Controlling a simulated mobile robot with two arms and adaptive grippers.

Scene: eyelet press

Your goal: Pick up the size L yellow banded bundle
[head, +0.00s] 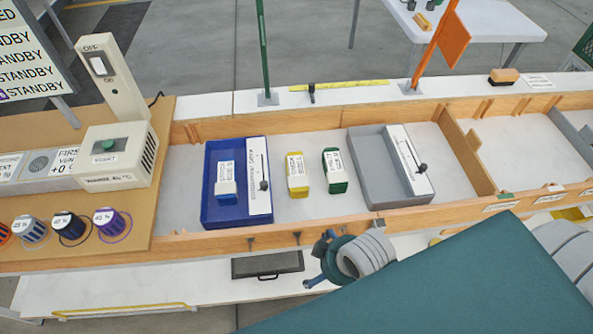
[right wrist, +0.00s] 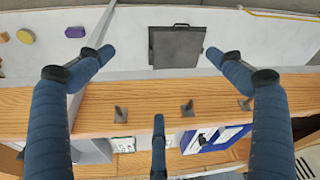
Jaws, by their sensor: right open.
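The yellow bundle (head: 297,175) with a white band stands on the white floor of the wooden-walled bench tray in the head view. I cannot make out its size letter. It stands between the blue tray and a green banded bundle (head: 335,171). My right gripper (head: 318,262) is open and empty, in front of the tray's front wall and apart from the yellow bundle. Its spread fingers (right wrist: 159,80) show in the right wrist view, over the wooden wall and the lower shelf. I cannot make out the yellow bundle in that view. My left gripper is not in view.
A blue tray (head: 210,205) holds a blue banded bundle (head: 226,182) and a white gauge strip. A grey tray (head: 372,178) with a similar strip is at right. The wooden front wall (head: 218,242) carries small hooks. A dark case (head: 268,264) lies on the lower shelf.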

